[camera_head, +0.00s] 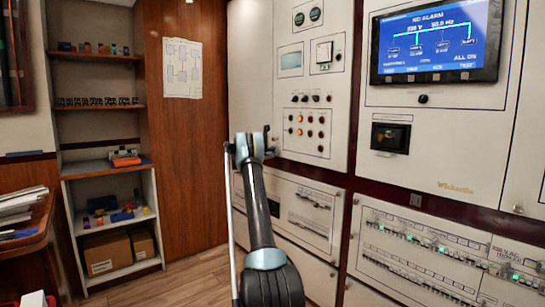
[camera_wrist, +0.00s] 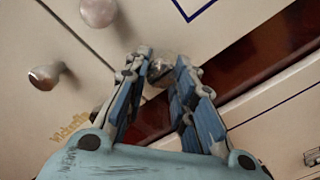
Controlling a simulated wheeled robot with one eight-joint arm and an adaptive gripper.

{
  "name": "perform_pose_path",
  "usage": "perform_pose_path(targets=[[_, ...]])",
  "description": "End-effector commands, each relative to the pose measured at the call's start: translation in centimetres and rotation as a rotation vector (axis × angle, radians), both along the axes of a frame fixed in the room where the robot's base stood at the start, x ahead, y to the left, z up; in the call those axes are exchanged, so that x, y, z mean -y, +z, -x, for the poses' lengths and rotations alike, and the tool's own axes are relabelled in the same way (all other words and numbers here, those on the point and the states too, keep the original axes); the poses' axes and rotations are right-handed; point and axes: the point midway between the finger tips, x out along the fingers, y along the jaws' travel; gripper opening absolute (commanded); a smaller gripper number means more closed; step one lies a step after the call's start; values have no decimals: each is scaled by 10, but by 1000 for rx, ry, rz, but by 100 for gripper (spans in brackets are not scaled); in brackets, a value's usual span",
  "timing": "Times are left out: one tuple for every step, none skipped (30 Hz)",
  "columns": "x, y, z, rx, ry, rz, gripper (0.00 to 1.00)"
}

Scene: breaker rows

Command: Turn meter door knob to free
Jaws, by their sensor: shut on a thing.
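The meter door (camera_head: 287,80) is a pale panel with round meters, a small display and rows of lamps, and it looks closed. My gripper (camera_head: 254,146) is at its lower left edge in the head view. In the wrist view my gripper (camera_wrist: 166,75) has its blue-padded fingers closed around a round metallic knob (camera_wrist: 159,70), taken as the meter door knob. The fingers hide most of the knob, so its turned position cannot be read. In the head view the knob is hidden behind my gripper.
Two more knobs, one grey (camera_wrist: 45,75) and one pale (camera_wrist: 98,12), stand out left of my fingers in the wrist view. A screen (camera_head: 436,42) is on the right panel. Breaker rows (camera_head: 420,250) lie below. Shelves (camera_head: 105,175) are at left.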

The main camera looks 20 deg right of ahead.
Motion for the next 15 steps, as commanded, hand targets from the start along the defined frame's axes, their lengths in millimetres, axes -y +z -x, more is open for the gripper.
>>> perform_pose_path(targets=[[-3, 0, -2, -10, 7, 3, 0], [-3, 0, -2, -16, 7, 5, 0], [-3, 0, -2, -23, 7, 8, 0], [-3, 0, -2, -27, 7, 9, 0], [-3, 0, -2, -31, 7, 11, 0], [-3, 0, -2, -34, 8, 13, 0], [-3, 0, -2, -36, 8, 13, 0], [-3, 0, -2, -37, 8, 14, 0], [-3, 0, -2, -38, 8, 14, 0], [-3, 0, -2, -38, 7, 15, 0], [-3, 0, -2, -38, 7, 15, 0], [-3, 0, -2, -38, 7, 15, 0], [-3, 0, -2, -38, 7, 15, 0], [-3, 0, -2, -38, 7, 15, 0], [-3, 1, -2, -38, 7, 15, 0]])
